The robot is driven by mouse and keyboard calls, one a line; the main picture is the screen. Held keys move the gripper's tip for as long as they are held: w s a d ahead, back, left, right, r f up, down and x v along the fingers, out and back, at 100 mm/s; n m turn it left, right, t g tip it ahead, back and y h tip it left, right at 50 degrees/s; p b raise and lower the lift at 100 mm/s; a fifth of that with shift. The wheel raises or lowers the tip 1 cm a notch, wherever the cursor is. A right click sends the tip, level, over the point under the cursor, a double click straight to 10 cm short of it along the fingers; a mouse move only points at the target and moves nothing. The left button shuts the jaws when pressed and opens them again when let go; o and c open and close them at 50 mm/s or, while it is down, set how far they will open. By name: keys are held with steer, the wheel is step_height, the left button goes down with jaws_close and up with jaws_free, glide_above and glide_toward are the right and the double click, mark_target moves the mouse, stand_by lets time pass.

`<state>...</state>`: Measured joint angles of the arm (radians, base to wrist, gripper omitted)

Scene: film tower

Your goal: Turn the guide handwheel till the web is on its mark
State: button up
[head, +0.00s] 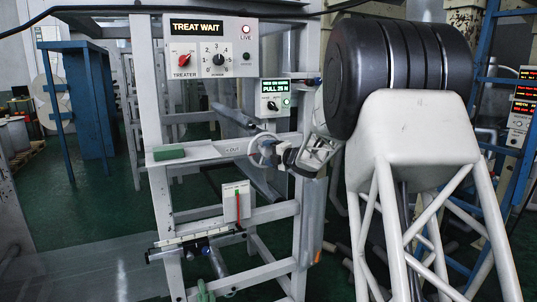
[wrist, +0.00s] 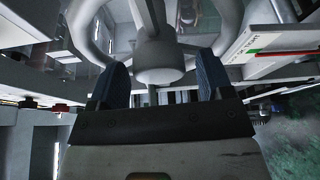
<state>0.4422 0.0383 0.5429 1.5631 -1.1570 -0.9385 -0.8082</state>
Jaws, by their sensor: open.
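The guide handwheel (head: 262,151) is pale, with a thin round rim, and stands at the right part of the grey cross-beam in the head view. In the wrist view its hub (wrist: 158,62) and curved rim (wrist: 82,28) fill the upper middle. My gripper (wrist: 160,82) is open, its two dark blue fingers on either side of the hub. I cannot tell whether they touch it. In the head view my gripper (head: 280,153) is close against the wheel and partly hides it. A white plate with a red pointer (head: 237,203) is below the beam; its reading is too small to tell.
A green block (head: 170,154) lies on the beam's left part. A panel reading "TREAT WAIT" (head: 213,48) and a smaller control box (head: 273,98) are above. A blue stand (head: 82,105) is at the left. The floor at lower left looks clear.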

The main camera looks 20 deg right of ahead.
steer(key=v, duration=0.7)
steer(key=shift+s, duration=0.15)
stand_by(0.5)
steer(key=s+a+r+m+g+h, duration=0.2)
steer(key=s+a+r+m+h, duration=0.3)
steer(key=s+a+m+h, duration=0.6)
steer(key=s+a+f+m+g+y, duration=0.1)
steer(key=s+a+f+m+g, duration=0.3)
steer(key=s, duration=0.9)
steer(key=s+a+f+m+g+y, duration=0.2)
steer(key=s+a, duration=0.6)
steer(key=s, duration=0.6)
steer(key=s+a+f+m+g+y, duration=0.1)
steer(key=s+a+f+m+g, duration=0.4)
steer(key=s, duration=0.8)
steer(key=shift+s+a+f+m+g, duration=0.3)
steer(key=shift+a+f+m, duration=0.4)
steer(key=shift+m, duration=0.3)
steer(key=shift+w, duration=0.1)
stand_by(0.5)
